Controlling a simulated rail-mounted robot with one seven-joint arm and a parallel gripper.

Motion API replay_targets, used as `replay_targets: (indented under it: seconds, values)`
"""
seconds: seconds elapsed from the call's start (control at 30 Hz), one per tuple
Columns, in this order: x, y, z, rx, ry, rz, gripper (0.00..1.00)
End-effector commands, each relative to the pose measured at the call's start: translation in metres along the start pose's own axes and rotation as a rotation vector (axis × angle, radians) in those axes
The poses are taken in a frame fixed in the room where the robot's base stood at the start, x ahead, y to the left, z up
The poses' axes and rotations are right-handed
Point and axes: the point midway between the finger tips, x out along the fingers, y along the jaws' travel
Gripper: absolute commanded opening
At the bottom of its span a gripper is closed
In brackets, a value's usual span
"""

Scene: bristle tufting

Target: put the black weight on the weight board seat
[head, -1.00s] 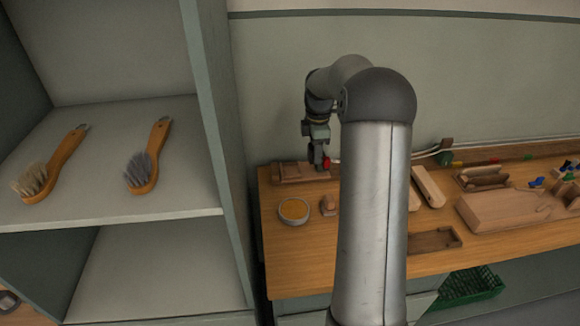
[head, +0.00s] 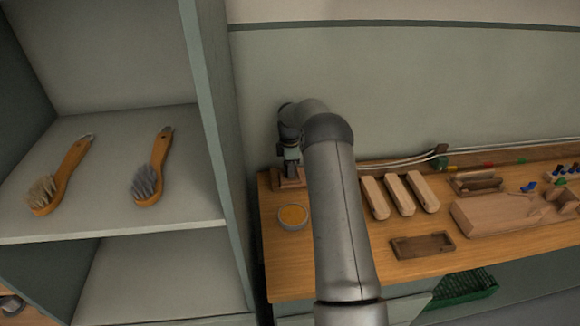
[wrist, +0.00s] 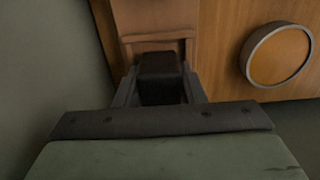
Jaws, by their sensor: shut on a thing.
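My gripper (wrist: 158,90) is shut on the black weight (wrist: 160,64), a dark block between its two fingers in the wrist view. The weight is over the brown wooden weight board (wrist: 153,16), at the near side of a raised or recessed outline on it. Whether the weight touches the board or hangs just above it, I cannot tell. In the head view my gripper (head: 291,168) points down over the weight board (head: 300,184) at the left back of the bench. The weight is hidden there, and my arm covers part of the board's right side.
Wooden brush blocks (head: 399,194) and a shallow tray (head: 422,245) lie to the right. A shelf wall (head: 222,150) rises close at the left.

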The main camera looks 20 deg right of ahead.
Motion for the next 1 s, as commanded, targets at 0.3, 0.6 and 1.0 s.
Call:
replay_targets:
  seconds: [0.3, 0.6, 1.0]
  values:
    - [0.004, 0.001, 0.0, 0.0, 0.0, 0.004, 0.0]
    - [0.008, 0.0, 0.0, 0.0, 0.0, 0.001, 0.58]
    - [-0.012, 0.001, 0.0, 0.0, 0.0, 0.006, 0.58]
